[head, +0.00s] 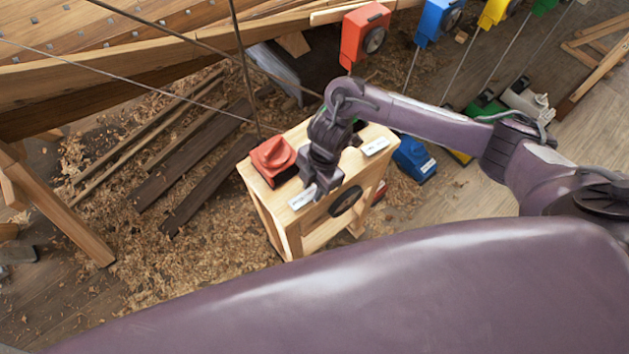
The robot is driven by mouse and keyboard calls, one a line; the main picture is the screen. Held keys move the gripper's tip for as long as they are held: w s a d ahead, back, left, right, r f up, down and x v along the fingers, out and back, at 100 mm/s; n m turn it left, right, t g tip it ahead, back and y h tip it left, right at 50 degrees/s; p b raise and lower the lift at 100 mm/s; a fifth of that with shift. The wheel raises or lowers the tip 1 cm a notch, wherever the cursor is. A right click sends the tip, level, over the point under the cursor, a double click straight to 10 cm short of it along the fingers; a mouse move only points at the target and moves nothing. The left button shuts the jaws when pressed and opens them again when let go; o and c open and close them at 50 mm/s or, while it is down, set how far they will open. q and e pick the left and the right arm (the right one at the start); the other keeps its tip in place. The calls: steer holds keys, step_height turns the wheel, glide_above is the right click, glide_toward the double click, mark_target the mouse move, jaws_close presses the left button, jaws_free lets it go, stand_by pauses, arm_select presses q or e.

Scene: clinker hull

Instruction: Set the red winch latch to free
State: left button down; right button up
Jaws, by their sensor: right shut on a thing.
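A wooden stand (255,186) is in the middle of the head view. A red peaked piece (272,160) sits on the left of its top. A white label (302,197) lies near the front edge and another white label (375,147) toward the back right. My right gripper (317,188) points down over the top between the labels, beside the red piece and apart from it. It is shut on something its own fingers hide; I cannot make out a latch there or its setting. A red winch box (365,35) hangs above and behind. My left gripper is out of view.
A dark round disc (345,201) is on the stand's front. A blue box (414,158) stands on the floor to the right. Blue (438,18) and yellow (495,12) winch boxes hang at the top. A rope (243,65) runs close by the stand; planks lie left.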

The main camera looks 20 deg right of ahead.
steer(key=h+p, duration=0.1)
steer(key=a+r+h+p, duration=0.1)
steer(key=p, duration=0.1)
steer(key=shift+s+t, duration=0.1)
steer(key=shift+t, duration=0.3)
steer(key=shift+f+h+p, duration=0.15)
steer(key=shift+h+p, duration=0.65)
steer(key=shift+p, duration=0.05)
steer(key=o, duration=1)
